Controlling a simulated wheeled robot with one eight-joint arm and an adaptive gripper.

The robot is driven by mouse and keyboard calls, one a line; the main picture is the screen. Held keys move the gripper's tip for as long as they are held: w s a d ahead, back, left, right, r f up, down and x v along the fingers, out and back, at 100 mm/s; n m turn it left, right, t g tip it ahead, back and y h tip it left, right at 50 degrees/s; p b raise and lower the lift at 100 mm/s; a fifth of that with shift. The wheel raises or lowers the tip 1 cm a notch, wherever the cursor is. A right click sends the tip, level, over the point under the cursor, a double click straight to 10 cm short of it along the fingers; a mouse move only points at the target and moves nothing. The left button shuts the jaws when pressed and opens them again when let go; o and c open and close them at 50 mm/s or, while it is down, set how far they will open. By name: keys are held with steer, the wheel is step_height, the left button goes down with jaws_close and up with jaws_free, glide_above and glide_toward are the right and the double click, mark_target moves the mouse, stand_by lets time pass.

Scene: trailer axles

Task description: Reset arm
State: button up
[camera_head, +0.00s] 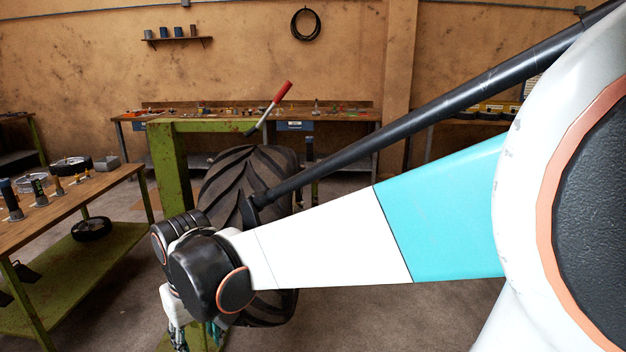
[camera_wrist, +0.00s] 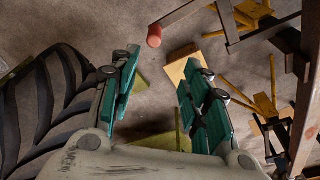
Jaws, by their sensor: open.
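My arm stretches from the right across the head view, ending at a dark wrist joint in front of a large tyre (camera_head: 245,175). In the wrist view my gripper (camera_wrist: 160,75) has its two green-padded fingers spread apart, with only floor and frame parts seen between them. Nothing is held. The treaded tyre (camera_wrist: 45,100) stands close on the left of the gripper in the wrist view. In the head view the fingers are mostly hidden low behind my wrist.
A green frame (camera_head: 172,175) with a red-handled lever (camera_head: 282,92) stands behind my wrist. A wooden-topped table (camera_head: 75,205) holding parts is on the left. A workbench (camera_head: 340,115) runs along the back wall. Yellow stands (camera_wrist: 270,105) show right in the wrist view.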

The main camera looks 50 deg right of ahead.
steer(key=s+a+r+n+t, duration=0.1)
steer(key=s+a+r+t, duration=0.2)
steer(key=s, duration=0.4)
steer(key=shift+s+a+r+t, duration=0.4)
steer(key=shift+r+t, duration=0.5)
steer(key=shift+t, duration=0.3)
